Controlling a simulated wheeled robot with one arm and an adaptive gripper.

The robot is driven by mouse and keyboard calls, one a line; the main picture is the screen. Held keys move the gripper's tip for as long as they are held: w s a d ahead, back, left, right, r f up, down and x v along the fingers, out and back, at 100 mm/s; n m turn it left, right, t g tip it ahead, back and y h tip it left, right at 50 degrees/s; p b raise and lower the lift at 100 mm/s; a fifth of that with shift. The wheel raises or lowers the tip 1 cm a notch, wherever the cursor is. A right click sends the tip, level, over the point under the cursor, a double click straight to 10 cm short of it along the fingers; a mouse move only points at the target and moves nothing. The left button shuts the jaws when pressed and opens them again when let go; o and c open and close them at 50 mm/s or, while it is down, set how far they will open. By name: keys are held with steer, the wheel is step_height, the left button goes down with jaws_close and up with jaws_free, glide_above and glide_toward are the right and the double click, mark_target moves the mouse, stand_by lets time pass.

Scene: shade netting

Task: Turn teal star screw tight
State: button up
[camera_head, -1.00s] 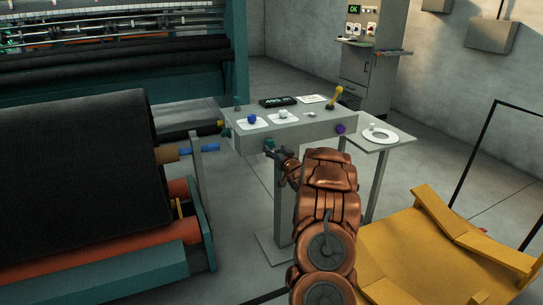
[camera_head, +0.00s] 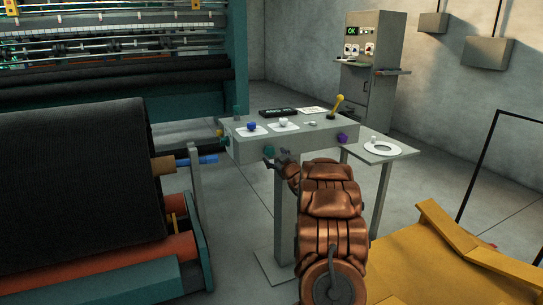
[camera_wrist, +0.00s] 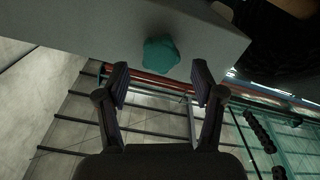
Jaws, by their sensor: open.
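The teal star screw (camera_wrist: 160,54) is a lobed knob on the front face of the grey control box (camera_wrist: 95,22). In the wrist view it sits just beyond and between my open fingertips, apart from them. In the head view the teal screw (camera_head: 268,149) is on the box's near face, towards its left part. My gripper (camera_wrist: 160,80) is open and empty, with one finger on each side of the screw's line. In the head view my gripper (camera_head: 277,160) is dark and small, just below the screw.
A purple knob (camera_head: 342,138) is on the same face to the right. Blue (camera_head: 251,126) and white (camera_head: 283,122) knobs and a yellow lever (camera_head: 338,103) are on top. A black roll (camera_head: 85,185) stands left, a yellow chute (camera_head: 450,255) lower right.

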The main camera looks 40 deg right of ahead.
mark_target(271, 153)
steer(key=shift+w, duration=0.1)
steer(key=shift+p+x, duration=0.6)
steer(key=shift+x, duration=0.2)
steer(key=shift+w+d+p, duration=0.25)
steer(key=shift+w+p, duration=0.15)
steer(key=shift+w, duration=0.25)
steer(key=shift+c, duration=0.4)
jaws_close()
steer(key=shift+r+m+p, duration=0.25)
steer(key=shift+m+p, duration=0.25)
steer(key=shift+p, duration=0.75)
steer(key=m+p, duration=0.3)
steer(key=p, duration=0.4)
steer(key=shift+m, duration=0.4)
steer(key=shift+o, duration=0.3)
jaws_free()
steer(key=shift+f, duration=0.25)
